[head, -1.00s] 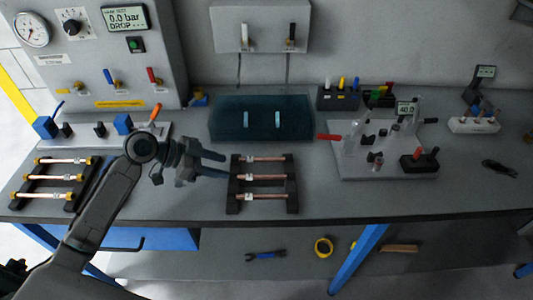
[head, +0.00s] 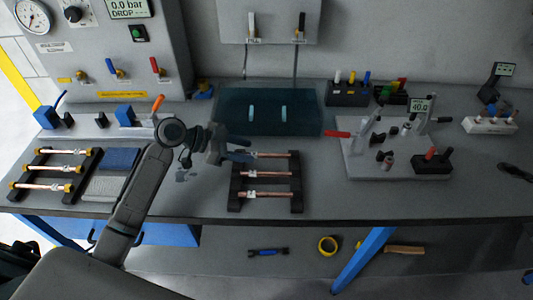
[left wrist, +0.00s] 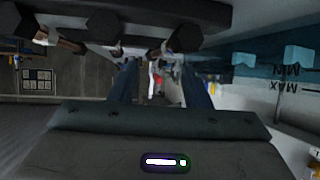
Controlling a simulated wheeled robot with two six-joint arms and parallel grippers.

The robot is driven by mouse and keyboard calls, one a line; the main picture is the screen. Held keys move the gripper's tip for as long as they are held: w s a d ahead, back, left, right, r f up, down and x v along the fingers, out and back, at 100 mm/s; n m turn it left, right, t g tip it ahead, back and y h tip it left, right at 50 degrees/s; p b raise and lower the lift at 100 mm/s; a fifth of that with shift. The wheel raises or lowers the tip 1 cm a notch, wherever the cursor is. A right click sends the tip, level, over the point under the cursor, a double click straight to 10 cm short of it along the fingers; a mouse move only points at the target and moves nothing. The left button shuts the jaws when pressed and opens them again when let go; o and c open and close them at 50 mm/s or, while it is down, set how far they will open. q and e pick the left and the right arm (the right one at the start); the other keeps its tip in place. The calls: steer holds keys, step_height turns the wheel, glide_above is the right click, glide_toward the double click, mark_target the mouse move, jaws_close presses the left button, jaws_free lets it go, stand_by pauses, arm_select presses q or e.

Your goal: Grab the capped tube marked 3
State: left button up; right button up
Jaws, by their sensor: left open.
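Three copper tubes with brass-coloured ends (head: 67,169) lie in the dark rack at the left. Three copper tubes without brass ends lie in the dark middle rack (head: 297,182): a far one (head: 273,155), a middle one (head: 272,174) and a near one (head: 270,194). Each tube has a pale label or fitting, too small to read. My left gripper (head: 248,150) is open and empty, with its fingers by the left end of the far tube, hiding that end. In the left wrist view the two open fingers (left wrist: 160,85) show below the dark rack parts. My right gripper is not in view.
A dark teal translucent box (head: 268,112) stands just behind the middle rack. A grey fixture plate (head: 400,165) with clamps is to the right. A blue pad (head: 121,158) lies between the racks. Bare bench shows right of the middle rack.

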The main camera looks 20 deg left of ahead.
mark_target(263, 154)
arm_select(q)
steer(key=shift+w+d, duration=0.15)
steer(key=shift+d, duration=0.05)
steer(key=p+x, duration=0.2)
steer(key=x, duration=0.2)
steer(key=shift+w+a+f+p, duration=0.1)
steer(key=shift+w+f+p, duration=0.05)
steer(key=shift+p, duration=0.2)
steer(key=shift+w+d+f, duration=0.1)
steer(key=shift+d+f, duration=0.15)
jaws_close()
